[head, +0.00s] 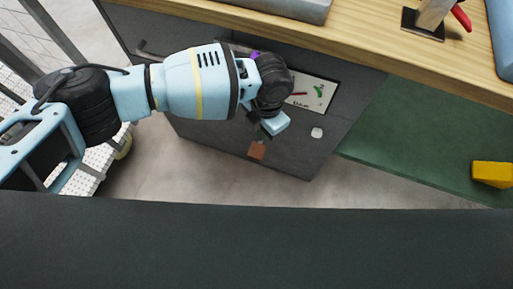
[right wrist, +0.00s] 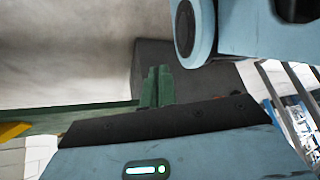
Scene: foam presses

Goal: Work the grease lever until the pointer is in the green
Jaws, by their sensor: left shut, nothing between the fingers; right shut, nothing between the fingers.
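In the head view my left gripper (head: 261,136) is in front of the dark grey cabinet (head: 215,134), shut and empty. A small brown block (head: 257,151) shows just below its fingertips; I cannot tell whether they touch, or whether it is the lever's grip. A white plate (head: 316,97) with red and green marks and dark lettering is on the cabinet, right of the gripper. The pointer is too small to make out. The wrist hides part of the cabinet face. In the right wrist view my right gripper (right wrist: 157,88) is shut and empty, away from the cabinet face.
A wooden worktop (head: 365,50) runs above the cabinet. A white knob (head: 317,132) sits below the plate. A green surface (head: 415,140) at right carries a yellow block (head: 492,174). A rail-like handle (head: 150,53) is at the cabinet's upper left. Bare floor lies below.

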